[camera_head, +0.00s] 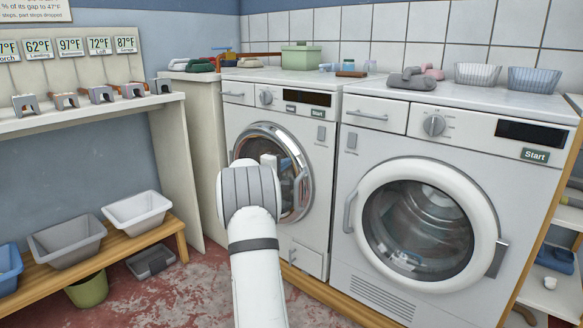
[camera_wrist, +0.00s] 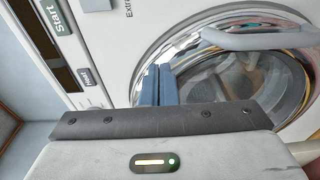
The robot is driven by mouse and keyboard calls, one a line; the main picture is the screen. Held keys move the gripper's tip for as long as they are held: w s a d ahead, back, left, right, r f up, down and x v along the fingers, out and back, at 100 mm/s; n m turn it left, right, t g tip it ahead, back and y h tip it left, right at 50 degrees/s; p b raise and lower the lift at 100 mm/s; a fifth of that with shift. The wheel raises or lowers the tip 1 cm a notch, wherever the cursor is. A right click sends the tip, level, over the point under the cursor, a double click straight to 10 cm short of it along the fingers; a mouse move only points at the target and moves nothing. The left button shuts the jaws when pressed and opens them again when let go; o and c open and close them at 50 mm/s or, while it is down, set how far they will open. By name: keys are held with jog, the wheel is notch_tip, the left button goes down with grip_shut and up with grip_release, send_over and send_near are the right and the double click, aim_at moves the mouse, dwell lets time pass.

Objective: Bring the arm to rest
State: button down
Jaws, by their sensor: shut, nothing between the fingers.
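My arm rises from the bottom of the head view in front of the left white machine (camera_head: 322,165). Its rounded grey-banded joint hides part of that machine's round chrome-rimmed door. My gripper (camera_wrist: 156,85) shows in the wrist view as two blue fingers closed together, with nothing between them. The fingers appear in front of the same kind of chrome-rimmed door (camera_wrist: 270,75). I cannot tell how far they are from it. In the head view the gripper is mostly hidden behind my arm.
A second machine (camera_head: 385,280) with a white-rimmed door stands on the right. Dark and pink cloths (camera_head: 412,78) and clear baskets (camera_head: 477,74) lie on top. A wooden bench (camera_head: 165,231) with tubs is at the left, below a shelf (camera_head: 95,117) of small grey holders. Reddish floor lies between.

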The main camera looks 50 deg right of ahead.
jog(key=shift+s+a, duration=0.2)
jog(key=shift+s, duration=0.65)
jog(key=shift+s+a, duration=0.2)
jog(key=shift+s, duration=0.6)
jog(key=s+a+r+m+g+y+p, duration=0.1)
jog(key=s+a+r+y+p, duration=0.2)
jog(key=a+r+p, duration=0.75)
jog(key=s+a+r+m+y+p, duration=0.1)
jog(key=s+a+r+y+p, duration=0.2)
jog(key=a+r+p, duration=0.8)
jog(key=s+a+r+y+p, duration=0.3)
jog(key=s+a+p, duration=0.3)
jog(key=a, duration=0.6)
jog(key=s+a+r+t+y+p, duration=0.1)
jog(key=s+a+r+y+p, duration=0.2)
jog(key=a, duration=1)
jog(key=s+a+r+y+p, duration=0.3)
jog(key=s+a+y+p, duration=0.2)
jog(key=a, duration=0.8)
jog(key=s+p, duration=0.3)
jog(key=shift+s+r+n+y+p, duration=0.3)
jog(key=shift+s+r+y+p, duration=0.05)
jog(key=shift+r+y, duration=0.05)
jog(key=shift+d, duration=0.15)
